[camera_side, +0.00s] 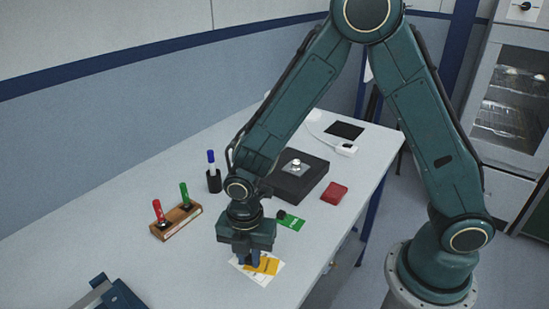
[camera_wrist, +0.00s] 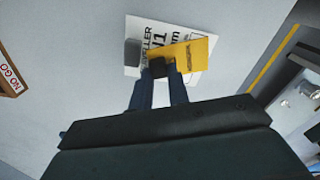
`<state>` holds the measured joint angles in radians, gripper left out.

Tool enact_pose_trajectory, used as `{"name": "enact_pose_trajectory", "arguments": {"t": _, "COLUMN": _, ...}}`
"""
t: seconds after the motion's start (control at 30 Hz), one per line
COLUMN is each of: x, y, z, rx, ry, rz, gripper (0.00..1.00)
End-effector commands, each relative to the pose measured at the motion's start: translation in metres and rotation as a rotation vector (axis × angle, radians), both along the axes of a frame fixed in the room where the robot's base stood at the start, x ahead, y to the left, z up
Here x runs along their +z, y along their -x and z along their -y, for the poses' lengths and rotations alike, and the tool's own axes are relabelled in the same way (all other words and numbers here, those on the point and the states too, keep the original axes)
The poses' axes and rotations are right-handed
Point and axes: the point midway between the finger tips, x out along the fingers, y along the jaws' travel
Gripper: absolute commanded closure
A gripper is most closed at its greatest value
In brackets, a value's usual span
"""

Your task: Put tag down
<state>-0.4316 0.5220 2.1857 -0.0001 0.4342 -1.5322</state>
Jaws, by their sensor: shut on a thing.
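A yellow tag (camera_wrist: 196,54) is at my gripper (camera_wrist: 158,72), whose fingers are shut on a small dark grip at the tag's edge. The yellow tag (camera_side: 267,265) also shows in the side view, under my gripper (camera_side: 252,259) near the table's front edge. It overlaps a white printed card (camera_wrist: 143,32), and I cannot tell whether it touches the card. A grey block (camera_wrist: 132,52) sits at the card's left edge. A green tag (camera_side: 292,223) with a dark grip lies on the table behind my gripper.
A wooden holder (camera_side: 178,222) with red and green handled gauges stands left. Behind it is a dark cup (camera_side: 213,181) with a blue-capped pen. A black block (camera_side: 300,178) carries a metal part, with a red item (camera_side: 334,193) beside it. Table between holder and gripper is clear.

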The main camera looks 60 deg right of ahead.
Motion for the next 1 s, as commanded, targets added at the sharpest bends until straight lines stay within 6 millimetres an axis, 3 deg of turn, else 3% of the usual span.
{"name": "enact_pose_trajectory", "arguments": {"t": 0.2, "x": -0.003, "y": 0.000, "z": 0.000, "rx": 0.000, "ry": 0.000, "rz": -0.001, "gripper": 1.00}}
{"name": "enact_pose_trajectory", "arguments": {"t": 0.23, "x": -0.003, "y": 0.000, "z": 0.000, "rx": 0.000, "ry": 0.000, "rz": -0.001, "gripper": 0.77}}
{"name": "enact_pose_trajectory", "arguments": {"t": 0.3, "x": -0.003, "y": 0.000, "z": 0.000, "rx": 0.000, "ry": 0.000, "rz": -0.001, "gripper": 0.63}}
{"name": "enact_pose_trajectory", "arguments": {"t": 0.33, "x": -0.003, "y": 0.000, "z": 0.000, "rx": 0.000, "ry": 0.000, "rz": -0.001, "gripper": 0.61}}
{"name": "enact_pose_trajectory", "arguments": {"t": 0.77, "x": 0.001, "y": 0.000, "z": 0.000, "rx": 0.000, "ry": -0.001, "rz": 0.002, "gripper": 0.61}}
{"name": "enact_pose_trajectory", "arguments": {"t": 1.0, "x": 0.018, "y": -0.001, "z": 0.000, "rx": 0.000, "ry": -0.002, "rz": 0.004, "gripper": 0.61}}
